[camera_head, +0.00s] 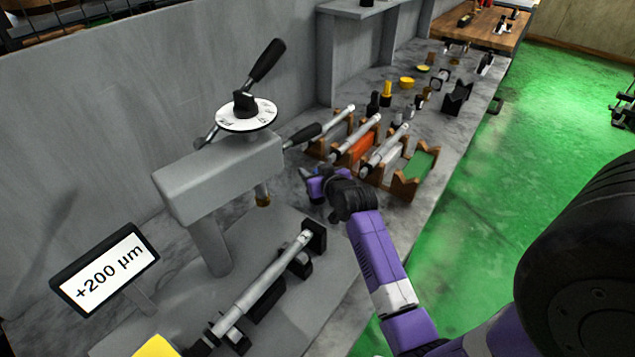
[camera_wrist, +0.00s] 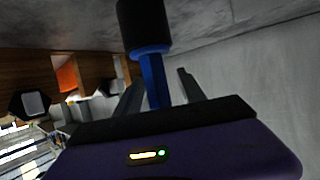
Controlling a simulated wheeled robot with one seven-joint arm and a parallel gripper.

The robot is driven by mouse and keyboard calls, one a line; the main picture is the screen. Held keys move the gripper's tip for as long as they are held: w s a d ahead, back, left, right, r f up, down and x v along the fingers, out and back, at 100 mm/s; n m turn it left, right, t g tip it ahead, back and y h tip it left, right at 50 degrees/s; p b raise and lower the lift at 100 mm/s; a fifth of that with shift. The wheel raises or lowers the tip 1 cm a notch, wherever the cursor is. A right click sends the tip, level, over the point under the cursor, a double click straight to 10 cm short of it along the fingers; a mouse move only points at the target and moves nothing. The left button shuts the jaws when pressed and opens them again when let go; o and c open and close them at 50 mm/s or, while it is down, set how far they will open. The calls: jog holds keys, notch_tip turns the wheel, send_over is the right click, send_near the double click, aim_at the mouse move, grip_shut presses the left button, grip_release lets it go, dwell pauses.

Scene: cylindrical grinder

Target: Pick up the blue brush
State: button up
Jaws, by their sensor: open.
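The blue brush shows in the wrist view as a blue shaft (camera_wrist: 154,78) with a thick black end (camera_wrist: 143,26). The blue shaft stands in line with the gap between the fingers of my gripper (camera_wrist: 160,88). The fingers are apart, and I cannot tell whether either touches the shaft. In the head view my gripper (camera_head: 312,186) is low over the grey bench, beside the wooden racks. A small blue patch (camera_head: 306,172) shows at its tip; most of the brush is hidden there.
Wooden racks (camera_head: 404,184) holding metal bars stand just right of my gripper. A grey machine head (camera_head: 220,172) with a dial and black-handled levers stands to the left. A metal bar (camera_head: 262,283) lies on supports in front. A display (camera_head: 105,268) reads +200 µm.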

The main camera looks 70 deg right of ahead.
grip_shut()
